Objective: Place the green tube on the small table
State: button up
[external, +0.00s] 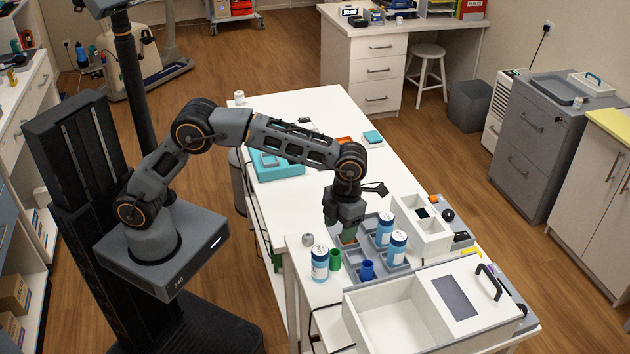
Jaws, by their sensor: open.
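A short green tube (335,260) stands upright on the white surface, between a white-and-blue bottle and a dark blue cup. My gripper (341,235) points down over the grey tray, just above and behind the green tube in the picture. Its jaws are open, and small green patches show at its fingertips; I cannot tell whether anything sits between them. The near white table (296,262) carries the tube and trays and adjoins a longer white table (345,104). I cannot tell which one is the small table.
White-and-blue bottles (320,263) and the dark blue cup (367,270) stand close around the tube. A grey compartment tray (398,271), a white divided box (427,233) and a large white case (391,325) crowd the right side. A teal tray (288,171) lies farther back.

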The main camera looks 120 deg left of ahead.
jog(key=s+d+r+n+t+y, duration=0.1)
jog(key=s+d+r+n+t, duration=0.1)
jog(key=s+d+r+n, duration=0.7)
jog(key=s+d+f+n+t, duration=0.1)
jog(key=s+d+f+n, duration=0.1)
jog(key=s+n, duration=0.5)
jog(key=s+d+f+n+t, duration=0.1)
jog(key=s+d+f+n, duration=0.2)
jog(key=s+d+n, duration=0.2)
jog(key=s+n, duration=0.2)
jog(key=s, duration=0.2)
jog(key=shift+n+t, duration=0.3)
jog(key=shift+n, duration=0.1)
